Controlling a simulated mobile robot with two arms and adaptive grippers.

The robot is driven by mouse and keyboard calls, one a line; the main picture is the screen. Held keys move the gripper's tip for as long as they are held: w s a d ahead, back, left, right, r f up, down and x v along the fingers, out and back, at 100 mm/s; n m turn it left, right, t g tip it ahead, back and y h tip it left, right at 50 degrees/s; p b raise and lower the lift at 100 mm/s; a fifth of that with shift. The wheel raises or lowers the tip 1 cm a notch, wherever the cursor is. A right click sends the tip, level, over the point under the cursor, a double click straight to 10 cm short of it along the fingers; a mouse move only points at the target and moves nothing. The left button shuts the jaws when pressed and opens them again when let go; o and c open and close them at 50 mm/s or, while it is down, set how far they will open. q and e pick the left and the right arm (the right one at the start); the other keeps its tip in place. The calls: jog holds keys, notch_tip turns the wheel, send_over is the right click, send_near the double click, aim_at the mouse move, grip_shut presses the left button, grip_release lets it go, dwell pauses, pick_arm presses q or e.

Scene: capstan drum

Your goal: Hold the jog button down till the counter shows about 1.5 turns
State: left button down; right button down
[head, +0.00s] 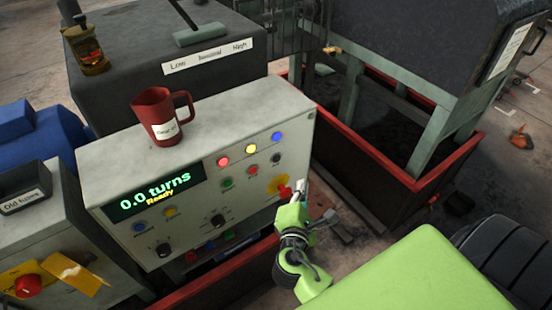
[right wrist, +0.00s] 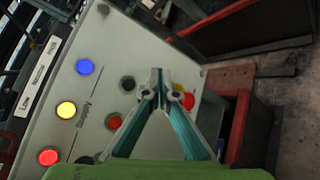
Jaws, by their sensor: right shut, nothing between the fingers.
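The control panel (head: 211,193) is a pale box whose dark display (head: 155,193) reads "0.0 turns" and "Ready" in green and yellow. Its face carries several small coloured buttons and knobs; their labels are too small for me to tell which is the jog button. My right gripper (head: 300,188) is at the panel's right edge, close to a red mushroom button (head: 284,192) on a yellow plate. In the right wrist view its fingers (right wrist: 158,78) are shut and empty, in front of the panel; contact cannot be told. My left gripper is not in view.
A red mug (head: 157,116) stands on top of the panel box. Another box with a red button (head: 28,286) stands at left.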

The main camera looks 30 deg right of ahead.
aim_at(277, 159)
jog(key=w+b, duration=0.1)
jog(key=w, duration=0.8)
jog(key=shift+a+b, duration=0.35)
dwell(1.2)
jog(key=shift+w, duration=0.35)
